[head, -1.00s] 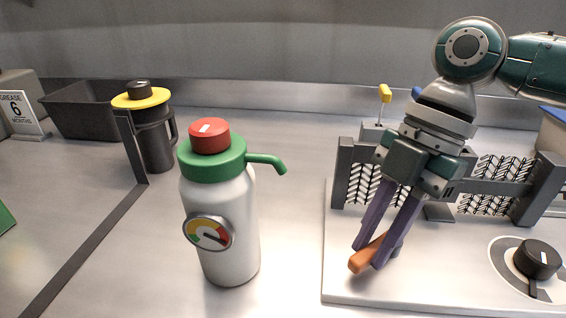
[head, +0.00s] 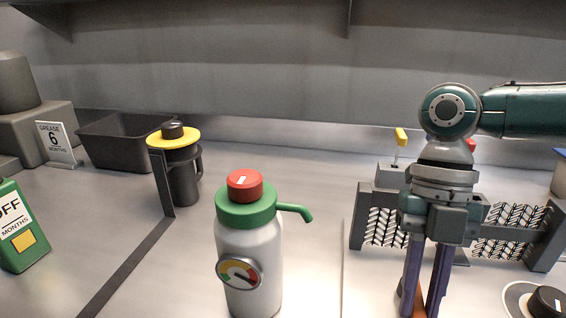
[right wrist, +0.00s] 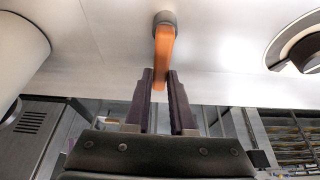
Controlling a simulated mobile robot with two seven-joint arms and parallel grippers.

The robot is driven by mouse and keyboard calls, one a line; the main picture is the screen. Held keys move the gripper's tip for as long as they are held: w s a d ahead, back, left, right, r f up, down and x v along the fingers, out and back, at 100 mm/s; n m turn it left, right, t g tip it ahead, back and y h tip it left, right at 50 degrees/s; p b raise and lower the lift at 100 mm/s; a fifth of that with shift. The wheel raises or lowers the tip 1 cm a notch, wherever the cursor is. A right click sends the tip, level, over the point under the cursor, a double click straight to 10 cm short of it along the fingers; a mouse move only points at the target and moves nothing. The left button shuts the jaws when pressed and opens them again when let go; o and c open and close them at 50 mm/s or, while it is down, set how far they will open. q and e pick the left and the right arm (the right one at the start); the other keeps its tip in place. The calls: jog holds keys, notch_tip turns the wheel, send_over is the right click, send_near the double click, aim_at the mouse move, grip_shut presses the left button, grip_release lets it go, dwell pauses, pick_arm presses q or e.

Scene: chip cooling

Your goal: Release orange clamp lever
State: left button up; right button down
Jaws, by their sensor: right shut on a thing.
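The orange clamp lever (right wrist: 164,52) hangs from a dark round pivot in the right wrist view, and its free end lies between my right gripper's fingertips. My right gripper (right wrist: 161,78) is shut on the lever. In the head view the purple fingers of this gripper (head: 425,300) point straight down, and a little of the lever (head: 407,300) shows beside them near the bottom edge. The fingertips are cut off there. The white base plate (head: 375,290) lies beneath. My left gripper is not in view.
A white bottle (head: 250,265) with green collar, red cap and gauge stands left of the plate. A grey fixture with patterned panels (head: 382,228) and a yellow-handled switch (head: 401,137) stand behind the gripper. A black knob (head: 549,303) is at right. A yellow-topped dark canister (head: 183,180) stands farther left.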

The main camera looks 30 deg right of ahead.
jog(key=shift+s+n, duration=0.1)
jog(key=shift+n, duration=0.2)
jog(key=c, duration=0.8)
grip_release()
jog(key=shift+o, duration=0.2)
jog(key=v, duration=1)
